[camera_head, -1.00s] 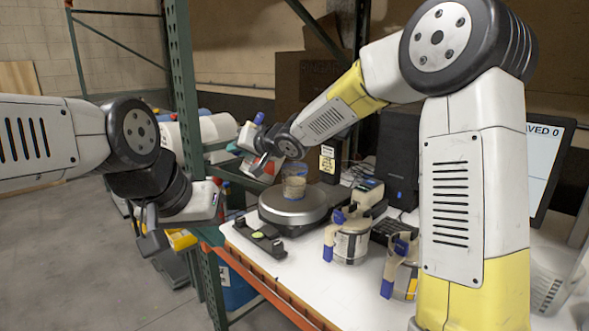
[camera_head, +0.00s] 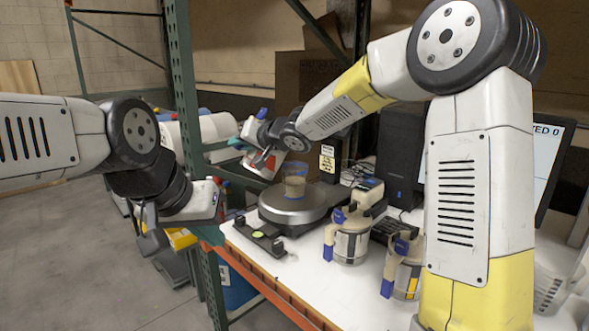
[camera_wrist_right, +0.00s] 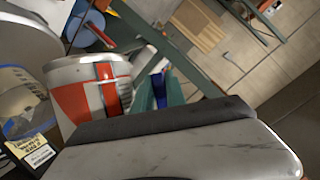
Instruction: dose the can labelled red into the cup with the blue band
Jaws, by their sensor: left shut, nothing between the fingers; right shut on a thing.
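The can with the red label (camera_head: 262,160) is off the table at the left of the scale, and my right gripper (camera_head: 252,131) is shut on it. In the right wrist view the can (camera_wrist_right: 90,97) shows a red and white side and a grey rim. A clear cup (camera_head: 294,184) stands upright on the round scale (camera_head: 293,207), just right of the can. The cup (camera_wrist_right: 22,112) shows a blue band in the right wrist view. The can and the cup are apart. My left gripper (camera_head: 150,241) is shut and empty, left of the table.
Two more handled cans stand on the table, one grey-labelled (camera_head: 351,240) and one yellow-labelled (camera_head: 404,272). A black device with a green dial (camera_head: 261,237) lies before the scale. A green rack post (camera_head: 187,110) rises behind the left side. A monitor (camera_head: 548,165) stands at the right.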

